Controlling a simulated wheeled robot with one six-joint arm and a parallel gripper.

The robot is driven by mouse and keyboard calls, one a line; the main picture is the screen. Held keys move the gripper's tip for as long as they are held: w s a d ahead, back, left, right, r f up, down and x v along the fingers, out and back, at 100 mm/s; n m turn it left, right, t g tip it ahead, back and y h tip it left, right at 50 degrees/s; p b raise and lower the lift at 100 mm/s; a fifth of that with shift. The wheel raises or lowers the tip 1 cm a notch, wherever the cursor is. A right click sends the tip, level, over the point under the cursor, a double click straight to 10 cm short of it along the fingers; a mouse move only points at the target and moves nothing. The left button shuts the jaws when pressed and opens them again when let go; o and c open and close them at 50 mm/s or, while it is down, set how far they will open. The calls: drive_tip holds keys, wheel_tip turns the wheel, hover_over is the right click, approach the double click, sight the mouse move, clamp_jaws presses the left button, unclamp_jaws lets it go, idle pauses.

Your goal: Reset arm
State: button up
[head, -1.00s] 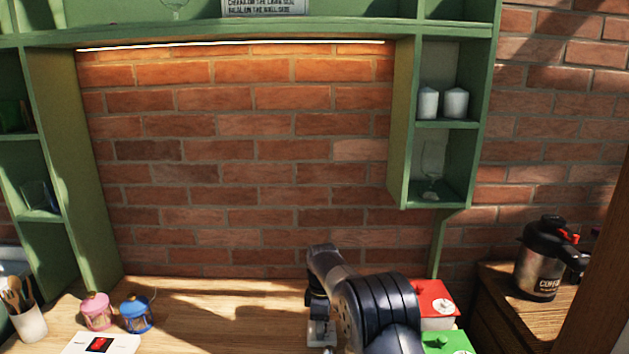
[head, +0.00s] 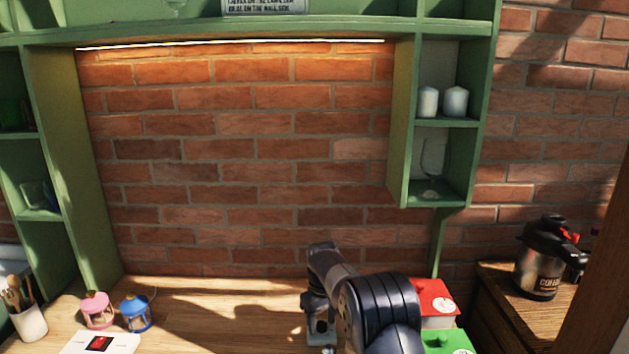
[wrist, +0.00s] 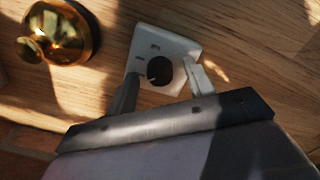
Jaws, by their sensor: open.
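My gripper (wrist: 158,92) is open in the wrist view. Its two fingers stand apart over a small white box with a round black knob (wrist: 160,70), one finger near each side of it. I cannot tell whether the fingers touch the box. In the head view my arm reaches down to the wooden table (head: 215,305), right of its middle. The gripper (head: 322,340) shows only in part there, at the lower edge of the picture.
A brass bell-like object (wrist: 62,35) stands left of the white box. Pink (head: 96,310) and blue (head: 136,312) lanterns stand at the table's left. Red (head: 433,298) and green (head: 447,341) boxes stand close right of my arm. The table's middle is clear.

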drive_tip(key=m, duration=0.5)
drive_tip(key=m+b, duration=0.1)
drive_tip(key=m, duration=0.4)
idle(0.4)
